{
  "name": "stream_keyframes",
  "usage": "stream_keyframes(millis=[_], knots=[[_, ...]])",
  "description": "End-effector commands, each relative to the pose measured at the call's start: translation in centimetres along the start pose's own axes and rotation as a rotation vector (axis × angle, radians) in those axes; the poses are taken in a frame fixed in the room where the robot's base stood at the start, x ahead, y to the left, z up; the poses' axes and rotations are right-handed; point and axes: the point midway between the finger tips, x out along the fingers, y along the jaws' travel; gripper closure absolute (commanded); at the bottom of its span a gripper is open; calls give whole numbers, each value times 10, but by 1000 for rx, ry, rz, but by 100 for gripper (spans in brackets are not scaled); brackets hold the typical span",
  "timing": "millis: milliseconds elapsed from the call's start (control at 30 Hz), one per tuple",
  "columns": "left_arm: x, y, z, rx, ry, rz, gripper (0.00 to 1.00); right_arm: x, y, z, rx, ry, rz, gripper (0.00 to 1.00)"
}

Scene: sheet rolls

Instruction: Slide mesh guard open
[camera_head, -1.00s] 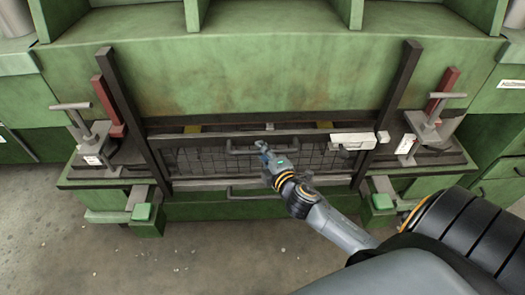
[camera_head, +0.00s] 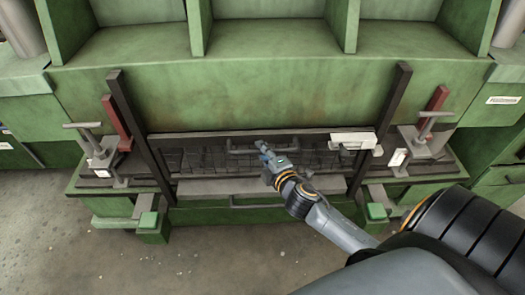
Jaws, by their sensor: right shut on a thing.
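The mesh guard (camera_head: 200,160) is a wide dark panel set between two dark upright posts on the front of the green machine. A dark bar handle (camera_head: 240,151) runs across its upper middle. My right gripper (camera_head: 262,147) reaches in from the lower right and is shut on this handle. The gripper hides part of the handle and some of the mesh. A pale strip (camera_head: 220,187) shows below the guard's lower edge. My left gripper is out of view.
The dark posts (camera_head: 139,130) flank the guard. A white box (camera_head: 351,140) sits at its upper right. Clamps with red levers (camera_head: 116,122) stand on both sides. A second handle (camera_head: 250,206) is on the green panel below. The floor in front is open.

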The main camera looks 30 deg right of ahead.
Motion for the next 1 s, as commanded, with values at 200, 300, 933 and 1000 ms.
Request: stream_keyframes(millis=[200,300,933,1000], knots=[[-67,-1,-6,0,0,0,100,-13,71,-6,1,1,6,100],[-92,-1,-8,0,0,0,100,-18,97,-8,0,1,6,100],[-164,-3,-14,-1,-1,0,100,-32,172,-13,-1,1,4,100],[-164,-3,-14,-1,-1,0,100,-32,172,-13,-1,1,4,100]])
